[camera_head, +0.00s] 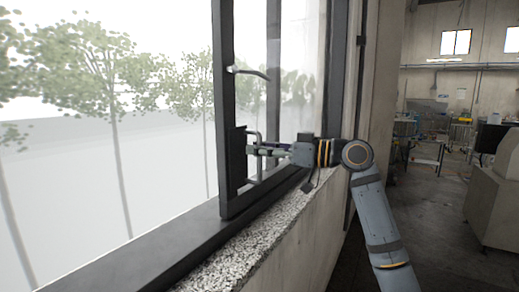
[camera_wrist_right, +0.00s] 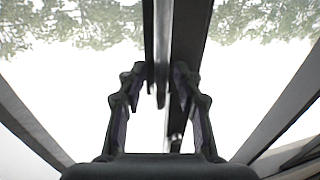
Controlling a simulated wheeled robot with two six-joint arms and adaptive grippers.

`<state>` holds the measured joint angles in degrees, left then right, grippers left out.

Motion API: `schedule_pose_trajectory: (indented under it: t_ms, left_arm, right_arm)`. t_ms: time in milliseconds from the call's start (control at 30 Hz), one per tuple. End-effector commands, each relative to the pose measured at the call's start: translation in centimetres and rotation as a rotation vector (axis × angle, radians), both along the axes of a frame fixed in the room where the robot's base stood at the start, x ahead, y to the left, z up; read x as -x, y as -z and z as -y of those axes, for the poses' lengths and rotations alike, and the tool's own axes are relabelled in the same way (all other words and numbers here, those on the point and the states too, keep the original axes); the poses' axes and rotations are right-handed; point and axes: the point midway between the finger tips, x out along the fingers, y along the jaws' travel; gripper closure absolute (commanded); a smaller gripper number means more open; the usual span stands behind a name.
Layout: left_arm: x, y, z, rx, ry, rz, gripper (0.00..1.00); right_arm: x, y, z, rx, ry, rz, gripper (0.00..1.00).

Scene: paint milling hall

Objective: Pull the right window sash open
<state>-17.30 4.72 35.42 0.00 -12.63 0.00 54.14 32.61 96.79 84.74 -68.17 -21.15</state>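The right window sash (camera_head: 226,110) is a dark-framed pane. My right gripper (camera_head: 256,150) is at the pull bar, reaching in from the right. In the right wrist view its two fingers (camera_wrist_right: 159,73) are apart, with a dark upright bar (camera_wrist_right: 160,90) between them; no clear contact shows. My left gripper is not in view.
A speckled stone sill (camera_head: 225,262) runs below the window, above a concrete wall. A dark fixed frame (camera_head: 130,250) borders the left pane. The hall at right holds tables and a grey machine (camera_head: 492,205). Floor right of my arm is partly clear.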

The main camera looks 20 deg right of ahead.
Motion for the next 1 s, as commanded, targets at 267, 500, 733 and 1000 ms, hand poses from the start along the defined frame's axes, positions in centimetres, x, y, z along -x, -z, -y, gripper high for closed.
schedule_pose_trajectory:
  t_ms: [267,500,733,1000]
  left_arm:
    - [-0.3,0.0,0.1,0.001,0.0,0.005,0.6]
    - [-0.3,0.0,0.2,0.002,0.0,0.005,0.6]
    - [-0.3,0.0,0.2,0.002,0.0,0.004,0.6]
    - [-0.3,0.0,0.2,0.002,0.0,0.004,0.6]
  right_arm:
    - [0.1,-0.1,0.1,-0.002,0.0,0.003,0.65]
    - [2.3,0.1,2.9,0.005,0.007,0.0,0.65]
    - [5.3,0.1,6.4,0.007,0.007,-0.002,0.65]
    - [7.4,0.2,8.7,0.006,0.001,-0.001,0.65]
